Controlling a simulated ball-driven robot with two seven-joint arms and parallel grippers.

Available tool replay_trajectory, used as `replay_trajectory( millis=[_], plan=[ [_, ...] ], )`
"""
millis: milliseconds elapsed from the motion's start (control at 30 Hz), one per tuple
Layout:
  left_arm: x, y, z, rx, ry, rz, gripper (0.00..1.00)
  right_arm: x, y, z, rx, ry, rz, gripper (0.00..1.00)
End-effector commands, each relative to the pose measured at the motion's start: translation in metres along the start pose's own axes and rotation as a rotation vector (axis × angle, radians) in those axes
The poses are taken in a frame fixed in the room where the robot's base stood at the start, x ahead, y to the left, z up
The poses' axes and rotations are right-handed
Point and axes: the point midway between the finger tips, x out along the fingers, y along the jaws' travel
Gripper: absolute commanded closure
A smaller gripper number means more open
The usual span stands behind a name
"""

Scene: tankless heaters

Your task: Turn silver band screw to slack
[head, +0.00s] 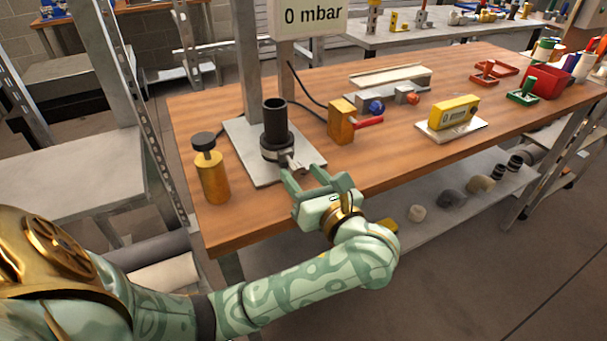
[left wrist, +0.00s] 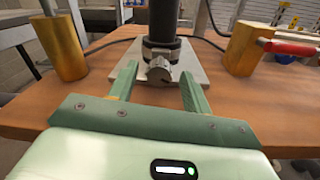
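A black upright pipe (head: 275,122) stands on a grey metal plate (head: 250,140) on the wooden bench. A silver band (head: 277,153) goes around its lower part, and a silver screw (head: 292,164) sticks out from the band toward me. In the left wrist view the screw (left wrist: 159,72) shows beyond my fingertips, midway between them. My left gripper (head: 305,178) is open and empty in front of the screw, its green fingers (left wrist: 158,85) spread to either side, apart from it. The band's far side is hidden. My right gripper is not in view.
A brass cylinder with a black knob (head: 211,177) stands left of the plate. A brass block with a red lever (head: 342,122) stands to the right. A yellow meter (head: 453,113) lies farther right. A post with a "0 mbar" sign (head: 308,17) rises behind.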

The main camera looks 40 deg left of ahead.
Motion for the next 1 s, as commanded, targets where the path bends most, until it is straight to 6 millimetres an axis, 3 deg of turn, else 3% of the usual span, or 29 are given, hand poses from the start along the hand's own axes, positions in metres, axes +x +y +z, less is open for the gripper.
replay_trajectory(
  millis=[33,167,567,833,1000],
  plan=[
    [0.000,0.000,0.000,0.000,0.000,0.000,0.62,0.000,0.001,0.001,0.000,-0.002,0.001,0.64],
    [0.000,0.000,0.000,0.000,0.000,0.000,0.96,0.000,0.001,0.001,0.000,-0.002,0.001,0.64],
    [0.000,0.000,-0.002,-0.054,0.005,0.000,0.95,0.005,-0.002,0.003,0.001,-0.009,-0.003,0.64],
    [0.000,-0.001,-0.005,-0.232,0.014,-0.002,0.95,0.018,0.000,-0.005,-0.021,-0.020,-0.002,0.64],
    [0.000,0.000,-0.006,-0.389,0.020,-0.003,0.95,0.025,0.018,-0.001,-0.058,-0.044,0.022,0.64]
  ],
)
